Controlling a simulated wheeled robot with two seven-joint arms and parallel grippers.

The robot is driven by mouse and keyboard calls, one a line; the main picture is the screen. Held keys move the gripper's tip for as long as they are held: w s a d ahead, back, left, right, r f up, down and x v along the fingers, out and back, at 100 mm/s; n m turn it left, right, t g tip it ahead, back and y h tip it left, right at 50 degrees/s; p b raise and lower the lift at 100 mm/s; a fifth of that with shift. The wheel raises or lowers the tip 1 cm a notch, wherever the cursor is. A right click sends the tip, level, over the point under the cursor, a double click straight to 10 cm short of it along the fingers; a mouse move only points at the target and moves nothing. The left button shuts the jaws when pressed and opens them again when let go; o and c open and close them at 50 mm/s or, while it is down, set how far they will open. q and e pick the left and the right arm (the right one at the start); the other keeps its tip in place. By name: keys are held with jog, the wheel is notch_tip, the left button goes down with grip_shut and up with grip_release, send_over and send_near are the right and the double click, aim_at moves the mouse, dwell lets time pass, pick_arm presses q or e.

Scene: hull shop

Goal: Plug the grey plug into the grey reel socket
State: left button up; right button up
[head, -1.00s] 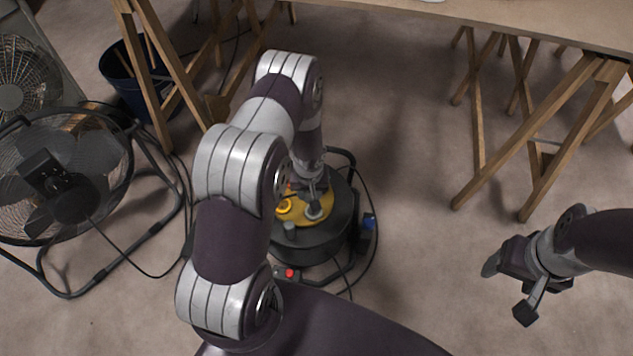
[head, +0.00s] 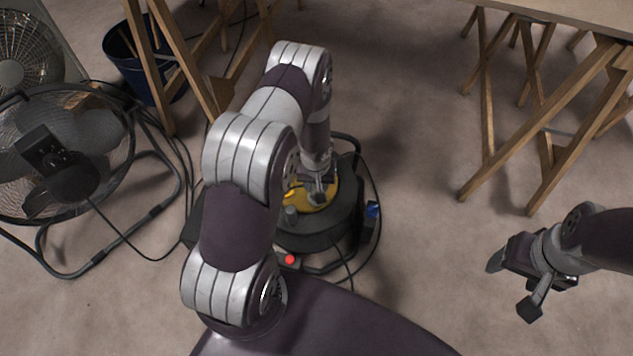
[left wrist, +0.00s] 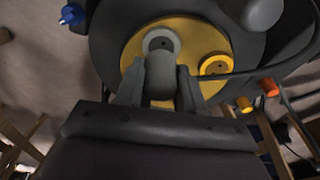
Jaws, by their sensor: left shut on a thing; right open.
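The cable reel (head: 300,237) stands on the floor, dark with a yellow face (head: 325,200). In the left wrist view the grey reel socket (left wrist: 172,36) is a grey ring on the yellow face (left wrist: 132,52). My left gripper (left wrist: 156,88) is shut on the grey plug (left wrist: 160,72), over the yellow face. The plug overlaps the lower part of the grey socket in this view; I cannot tell whether it is touching or inside. A yellow socket (left wrist: 216,65) is to its right. My right gripper (head: 512,287) is open and empty, over bare floor.
A yellow plug (left wrist: 243,104), an orange plug (left wrist: 268,87) and a blue plug (left wrist: 72,14) are around the reel. A fan (head: 65,165) stands left, wooden trestles (head: 545,125) right.

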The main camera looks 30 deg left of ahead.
aim_at(316, 187)
pick_arm(q)
jog(key=shift+f+b, duration=0.8)
jog(key=shift+f, duration=0.4)
jog(key=shift+f+b, duration=0.5)
jog(key=shift+f, duration=0.1)
dwell(0.9)
jog(key=o, duration=1.1)
jog(key=shift+c, duration=0.2)
jog(key=r+p, duration=0.2)
jog(key=r, duration=0.2)
jog(key=s+r+p, duration=0.1)
jog(key=r+p, duration=0.1)
jog(key=r, duration=0.2)
jog(key=r+p, duration=0.3)
jog(key=r, duration=0.1)
jog(key=shift+s+d+r, duration=0.2)
jog(key=shift+d+r, duration=0.1)
jog(key=shift+r, duration=0.05)
